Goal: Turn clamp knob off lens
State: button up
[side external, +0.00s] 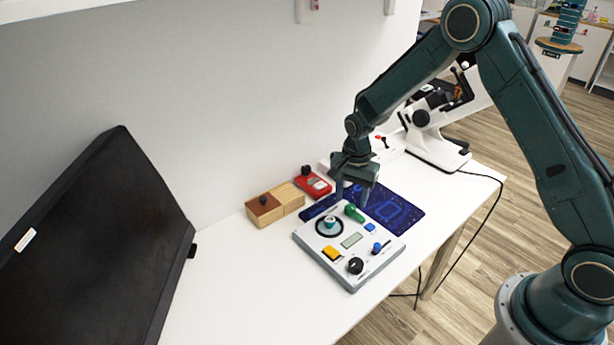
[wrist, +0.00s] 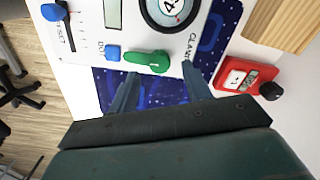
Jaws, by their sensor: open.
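The white control panel (side external: 308,238) lies on the table, with a green lever-shaped knob (side external: 354,212) near its back edge. In the wrist view the green knob (wrist: 148,60) lies lengthwise across the picture, its narrower end to the left. Lettering beside it is partly readable and seems to begin "CLAM"; the rest is hidden by a finger. I cannot make out a "lens" mark. My gripper (side external: 352,196) is above the panel's back edge, fingers downward. In the wrist view my gripper (wrist: 160,76) is open and empty, its fingertips on either side of the knob, apparently not touching it.
The panel also carries a round dial (side external: 329,226), yellow button (side external: 332,253), black knob (side external: 355,265) and blue slider (side external: 377,248). A blue mat (side external: 408,213), red device (side external: 314,183), wooden box (side external: 290,194) and white microscope (side external: 432,145) stand around. The table front is clear.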

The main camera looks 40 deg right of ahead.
aim_at(350, 207)
notch_tip(350, 207, up, 11)
jog(key=s+a+r+n+t, duration=0.1)
jog(key=s+r+n, duration=0.5)
jog(key=s+r, duration=0.6)
jog(key=shift+a+r+t, duration=0.2)
jog(key=shift+r+t, duration=0.6)
jog(key=shift+r, duration=0.65)
jog(key=shift+s, duration=0.1)
jog(key=s+r+n+t, duration=0.1)
jog(key=s+n, duration=0.2)
jog(key=s, duration=0.5)
jog(key=s+a+r+n+t, duration=0.1)
jog(key=s+n, duration=0.3)
jog(key=s, duration=0.5)
jog(key=shift+r+t, duration=0.5)
jog(key=shift+r, duration=0.2)
